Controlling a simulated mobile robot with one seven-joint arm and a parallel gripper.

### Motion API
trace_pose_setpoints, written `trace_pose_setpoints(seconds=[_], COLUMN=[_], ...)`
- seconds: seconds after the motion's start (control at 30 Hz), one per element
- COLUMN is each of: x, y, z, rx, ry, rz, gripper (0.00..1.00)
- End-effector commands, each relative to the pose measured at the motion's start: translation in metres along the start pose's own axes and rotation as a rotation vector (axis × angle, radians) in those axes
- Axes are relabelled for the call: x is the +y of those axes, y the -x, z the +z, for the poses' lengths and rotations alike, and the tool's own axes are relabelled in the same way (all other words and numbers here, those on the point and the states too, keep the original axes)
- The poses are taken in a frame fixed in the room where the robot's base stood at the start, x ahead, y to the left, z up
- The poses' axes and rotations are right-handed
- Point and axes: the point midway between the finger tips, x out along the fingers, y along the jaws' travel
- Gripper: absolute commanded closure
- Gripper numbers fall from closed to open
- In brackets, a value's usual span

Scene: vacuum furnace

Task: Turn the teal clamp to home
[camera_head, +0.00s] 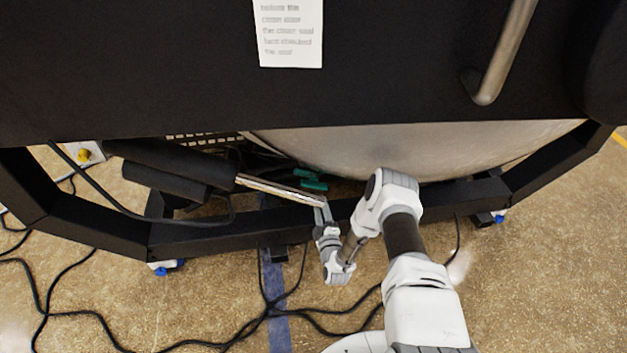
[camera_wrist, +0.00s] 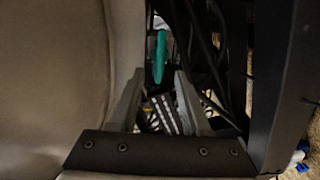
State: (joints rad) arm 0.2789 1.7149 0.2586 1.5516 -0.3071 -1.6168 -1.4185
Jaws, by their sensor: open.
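The teal clamp (camera_head: 312,181) shows in the head view under the furnace's curved metal vessel, behind the black frame's front beam. Parts of it are hidden by shadow and by a long pale bar. In the wrist view the teal clamp (camera_wrist: 160,55) is a narrow upright teal piece, just beyond the fingertips and roughly centred between them. My gripper (camera_wrist: 159,78) is open, its two fingers apart, with nothing seen held between them. In the head view my gripper (camera_head: 322,210) is at the front beam, below the clamp, and its fingers are hard to make out.
The black frame beam (camera_head: 200,238) runs across the front. The curved metal vessel (camera_head: 420,148) hangs close above; its wall fills the left of the wrist view. Black cylinders (camera_head: 170,168) sit at left. Dark cables (camera_head: 120,340) lie on the floor.

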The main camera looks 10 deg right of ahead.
Motion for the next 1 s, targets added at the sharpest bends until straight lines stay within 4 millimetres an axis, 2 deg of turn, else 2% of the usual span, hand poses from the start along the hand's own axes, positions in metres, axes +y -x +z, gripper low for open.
trace_pose_setpoints(seconds=[0.03,0.2,0.5,0.7,1.0], x=[-0.002,-0.002,-0.002,-0.001,0.000], y=[-0.013,-0.050,-0.110,-0.130,-0.135], z=[0.002,0.002,0.002,0.001,0.000], rx=[0.001,0.000,0.000,0.001,0.000], ry=[0.001,-0.001,0.000,0.000,0.000], rz=[0.006,0.005,0.003,0.001,-0.001], gripper=[0.53,0.53,0.53,0.53,0.53])
